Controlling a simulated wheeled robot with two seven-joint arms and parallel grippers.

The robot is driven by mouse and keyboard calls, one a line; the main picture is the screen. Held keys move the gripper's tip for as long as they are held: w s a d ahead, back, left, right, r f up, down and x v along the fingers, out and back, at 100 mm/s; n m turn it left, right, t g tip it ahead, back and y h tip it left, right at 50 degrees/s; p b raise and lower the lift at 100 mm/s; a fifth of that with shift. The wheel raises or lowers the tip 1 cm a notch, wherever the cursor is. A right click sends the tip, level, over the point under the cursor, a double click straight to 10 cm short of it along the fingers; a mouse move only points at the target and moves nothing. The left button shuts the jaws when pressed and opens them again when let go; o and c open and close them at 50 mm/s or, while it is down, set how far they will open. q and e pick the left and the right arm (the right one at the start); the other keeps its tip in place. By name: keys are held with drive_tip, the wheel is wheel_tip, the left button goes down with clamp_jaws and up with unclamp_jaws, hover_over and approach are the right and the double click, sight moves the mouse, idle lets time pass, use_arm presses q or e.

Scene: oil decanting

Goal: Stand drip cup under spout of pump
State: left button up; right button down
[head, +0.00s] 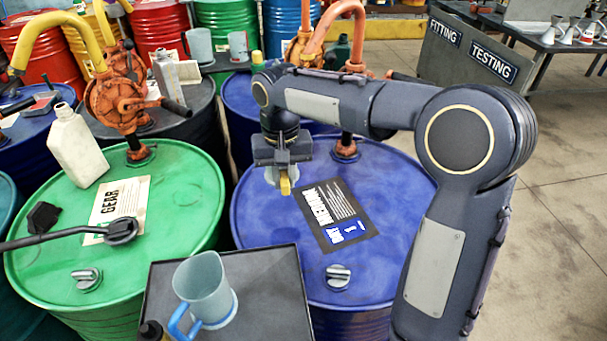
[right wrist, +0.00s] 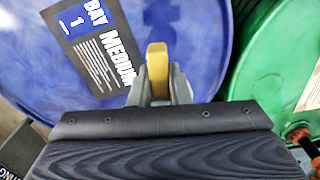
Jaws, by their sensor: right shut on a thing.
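My right gripper (head: 284,178) points down over the far left part of the blue drum's top (head: 400,210). It is shut on a small yellow piece (head: 285,187), which also shows between the fingers in the right wrist view (right wrist: 158,70). I cannot tell whether this piece belongs to the drip cup. An orange pump stands on the blue drum, its base (head: 345,150) partly behind my arm; its curved pink pipe (head: 325,25) rises above. Its spout end is not clear. A grey-blue jug (head: 203,285) with a blue handle stands on a dark tray (head: 265,270). My left gripper is not in view.
A black label (head: 335,215) and a grey cap (head: 337,277) are on the blue drum. The blue drum's front top is largely clear.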

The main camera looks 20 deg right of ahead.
drive_tip(key=w+d+f+p, duration=0.1)
drive_tip(key=w+d+f, duration=0.25)
drive_tip(key=d, duration=0.25)
hover_over(309, 193)
drive_tip(key=f, duration=0.3)
drive_tip(key=f+p, duration=0.1)
drive_tip(key=shift+s+a+f, duration=0.3)
drive_tip(key=shift+w+d+f, duration=0.1)
drive_tip(key=shift+d+f, duration=0.05)
drive_tip(key=shift+f, duration=0.05)
drive_tip(key=f, duration=0.3)
drive_tip(key=shift+w+d+f, duration=0.1)
drive_tip(key=shift+d+f, duration=0.05)
drive_tip(key=shift+d, duration=0.05)
drive_tip(key=shift+f, duration=0.1)
drive_tip(key=shift+f, duration=0.15)
drive_tip(key=c, duration=1.8)
unclamp_jaws()
drive_tip(key=shift+f, duration=0.1)
drive_tip(key=o, duration=0.4)
drive_tip(key=shift+o, duration=0.2)
